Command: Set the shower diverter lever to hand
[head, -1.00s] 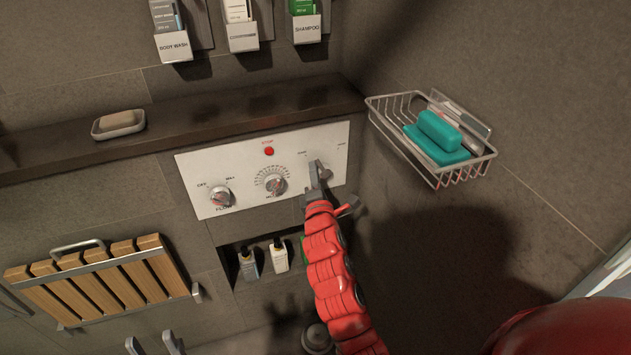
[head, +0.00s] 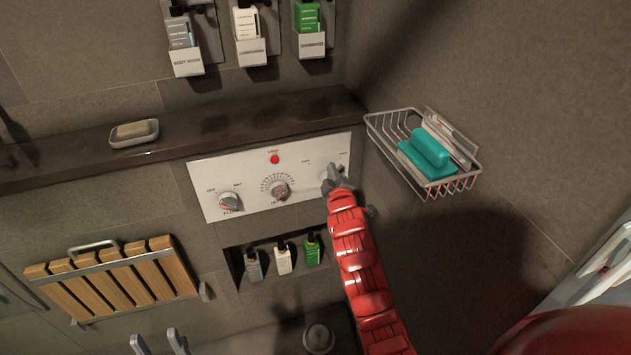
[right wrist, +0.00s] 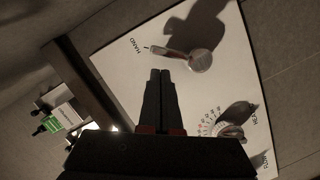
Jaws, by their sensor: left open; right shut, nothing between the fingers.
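The diverter lever (right wrist: 172,53) is a small metal arm with a reddish stripe on a round knob (right wrist: 201,61), at the right end of the white control panel (head: 245,197). In the right wrist view its free end points at the mark beside the HAND label (right wrist: 137,46). My right gripper (head: 334,180) is shut and empty, close beside the lever; I cannot tell whether they touch. Its fingertips (right wrist: 160,72) show just short of the lever in the wrist view. In the head view it partly hides the lever. My left gripper (head: 158,343) is open at the bottom edge, away from the panel.
The flow knob (head: 229,202) and the heat dial (head: 279,189) sit left of the lever. A dark ledge (head: 220,128) runs above the panel. A wire basket (head: 440,188) juts from the right wall. A niche with bottles (head: 283,259) lies below, a slatted wooden seat (head: 115,282) at left.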

